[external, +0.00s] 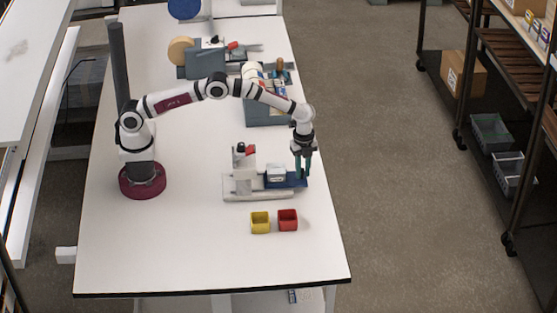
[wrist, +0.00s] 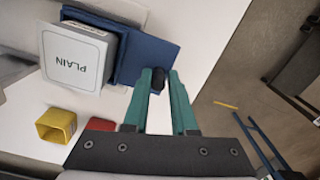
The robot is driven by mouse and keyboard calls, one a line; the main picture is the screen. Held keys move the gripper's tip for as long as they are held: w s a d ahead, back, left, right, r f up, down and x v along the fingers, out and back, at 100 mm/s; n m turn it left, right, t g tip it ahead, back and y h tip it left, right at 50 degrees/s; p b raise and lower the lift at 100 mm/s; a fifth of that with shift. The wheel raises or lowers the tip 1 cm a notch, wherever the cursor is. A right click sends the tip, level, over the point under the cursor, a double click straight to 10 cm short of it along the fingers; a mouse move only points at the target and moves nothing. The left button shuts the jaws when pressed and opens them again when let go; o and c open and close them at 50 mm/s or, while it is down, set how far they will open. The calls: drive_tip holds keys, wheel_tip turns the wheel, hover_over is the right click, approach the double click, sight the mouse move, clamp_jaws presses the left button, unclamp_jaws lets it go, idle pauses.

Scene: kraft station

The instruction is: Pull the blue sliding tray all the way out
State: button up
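The blue sliding tray (external: 293,182) sits on a pale base at the middle right of the table, its right end reaching past the base. It also shows in the wrist view (wrist: 152,52). A white box marked PLAIN (wrist: 76,58) rests on it. My gripper (external: 302,174) points down at the tray's right end. In the wrist view, the two teal fingers (wrist: 160,78) are on either side of a black knob (wrist: 157,82) at the tray's edge. The knob fills nearly all the gap and the fingers look shut on it.
A yellow bin (external: 260,223) and a red bin (external: 288,220) stand in front of the tray base. The table (external: 200,255) is clear at the front, and its right edge is close to the tray's right end. Other stations fill the back.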

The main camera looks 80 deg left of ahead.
drive_tip(key=o, duration=0.3)
drive_tip(key=shift+o, duration=0.2)
wheel_tip(320, 180, up, 16)
drive_tip(key=shift+f, duration=0.1)
